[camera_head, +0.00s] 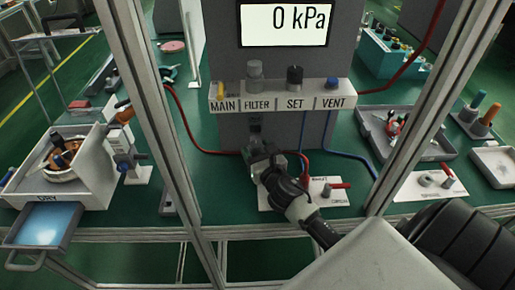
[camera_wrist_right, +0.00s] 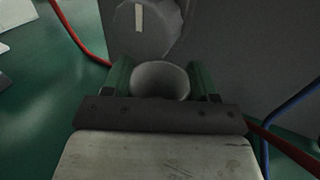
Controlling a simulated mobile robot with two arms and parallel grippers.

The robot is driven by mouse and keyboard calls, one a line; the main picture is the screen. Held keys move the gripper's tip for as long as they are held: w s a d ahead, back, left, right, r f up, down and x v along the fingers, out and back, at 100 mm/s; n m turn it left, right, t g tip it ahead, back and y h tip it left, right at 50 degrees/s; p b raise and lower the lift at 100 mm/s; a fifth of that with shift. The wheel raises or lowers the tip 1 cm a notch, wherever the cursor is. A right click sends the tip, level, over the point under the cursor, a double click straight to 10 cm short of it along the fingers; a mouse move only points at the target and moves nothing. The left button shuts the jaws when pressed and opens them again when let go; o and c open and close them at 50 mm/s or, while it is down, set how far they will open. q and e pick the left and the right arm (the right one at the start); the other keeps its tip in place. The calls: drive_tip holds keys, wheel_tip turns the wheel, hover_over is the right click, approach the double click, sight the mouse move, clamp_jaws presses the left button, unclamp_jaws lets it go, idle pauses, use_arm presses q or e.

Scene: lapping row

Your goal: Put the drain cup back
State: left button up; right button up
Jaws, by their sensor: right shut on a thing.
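My right gripper (camera_head: 262,158) reaches up from the lower right, in front of the grey cabinet and below the FILTER label. In the right wrist view my right gripper (camera_wrist_right: 160,84) has its two green fingers on either side of a round grey cup (camera_wrist_right: 160,80), shut on it. The cup's open rim faces the camera. A rounded grey body with a pale stripe (camera_wrist_right: 147,20) is just beyond the cup; I cannot tell whether they touch. In the head view the cup is mostly hidden by the gripper. My left gripper is not in view.
A valve panel (camera_head: 282,97) labelled MAIN, FILTER, SET, VENT is above the gripper. The display (camera_head: 285,24) reads 0 kPa. A red hose (camera_head: 195,142) and blue hose (camera_head: 350,143) run beside it. A white plate (camera_head: 320,193) lies below. Frame posts stand left and right.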

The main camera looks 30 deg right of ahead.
drive_tip(key=shift+w+a+f, duration=0.1)
drive_tip(key=shift+w+f, duration=0.1)
drive_tip(key=o, duration=0.9)
drive_tip(key=shift+r, duration=0.1)
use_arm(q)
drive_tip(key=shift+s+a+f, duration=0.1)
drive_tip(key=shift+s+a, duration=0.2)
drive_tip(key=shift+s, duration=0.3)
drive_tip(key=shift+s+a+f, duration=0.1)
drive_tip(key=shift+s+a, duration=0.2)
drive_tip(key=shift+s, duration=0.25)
use_arm(e)
drive_tip(key=shift+r, duration=0.1)
drive_tip(key=shift+s, duration=0.35)
drive_tip(key=s, duration=0.3)
drive_tip(key=s+a, duration=0.1)
drive_tip(key=s, duration=0.2)
drive_tip(key=s+b, duration=0.1)
drive_tip(key=s, duration=0.3)
drive_tip(key=shift+a, duration=0.3)
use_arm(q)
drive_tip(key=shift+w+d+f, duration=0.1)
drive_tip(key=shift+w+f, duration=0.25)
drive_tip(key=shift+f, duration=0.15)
use_arm(e)
drive_tip(key=shift+s+a, duration=0.1)
drive_tip(key=shift+s, duration=0.5)
